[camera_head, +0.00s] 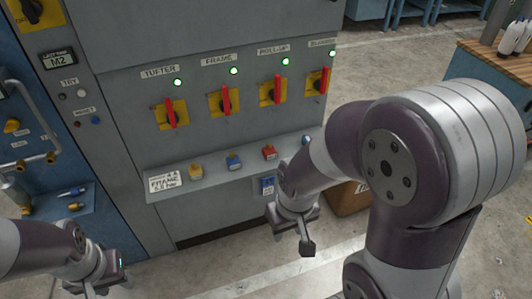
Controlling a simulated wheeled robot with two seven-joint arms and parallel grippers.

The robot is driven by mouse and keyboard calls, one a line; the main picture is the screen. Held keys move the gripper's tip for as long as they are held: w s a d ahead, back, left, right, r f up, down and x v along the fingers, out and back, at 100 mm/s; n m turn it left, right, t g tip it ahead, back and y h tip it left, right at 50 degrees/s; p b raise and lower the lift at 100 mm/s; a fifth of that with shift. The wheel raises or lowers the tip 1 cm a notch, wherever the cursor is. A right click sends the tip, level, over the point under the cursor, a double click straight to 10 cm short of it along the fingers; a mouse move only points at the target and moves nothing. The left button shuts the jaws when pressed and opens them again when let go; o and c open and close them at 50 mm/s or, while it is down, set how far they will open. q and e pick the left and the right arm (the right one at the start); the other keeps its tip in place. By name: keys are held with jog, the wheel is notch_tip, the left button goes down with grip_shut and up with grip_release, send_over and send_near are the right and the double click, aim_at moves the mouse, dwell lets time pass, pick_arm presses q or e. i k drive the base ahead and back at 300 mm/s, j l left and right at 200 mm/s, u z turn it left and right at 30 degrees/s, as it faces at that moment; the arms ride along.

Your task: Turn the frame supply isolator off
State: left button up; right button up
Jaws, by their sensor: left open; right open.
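The frame supply isolator (225,100) is the second from the left in a row on the grey cabinet. It has a red handle on a yellow plate, and the handle stands about upright. A green lamp (234,71) above it is lit, beside a label that seems to read FRAME. My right gripper (292,232) is open and empty, in front of the cabinet, lower and to the right of the isolator. My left gripper (96,289) is at the lower left edge of the view, well away from the isolator, open, and partly cut off.
Similar isolators for the tufter (170,114), the third position (272,91) and the far right (318,81) flank it, each under a lit green lamp. A ledge below holds yellow, blue and red padlocks (270,152) and a FRAME card (164,183). A cardboard box (346,200) stands behind my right arm.

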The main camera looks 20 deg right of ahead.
aim_at(225, 105)
jog(key=i+l+z, duration=0.1)
jog(key=l+z, duration=0.25)
jog(key=i+l+z, duration=0.1)
jog(key=l+z, duration=0.25)
jog(key=i+l+z, duration=0.15)
jog(key=z, duration=0.2)
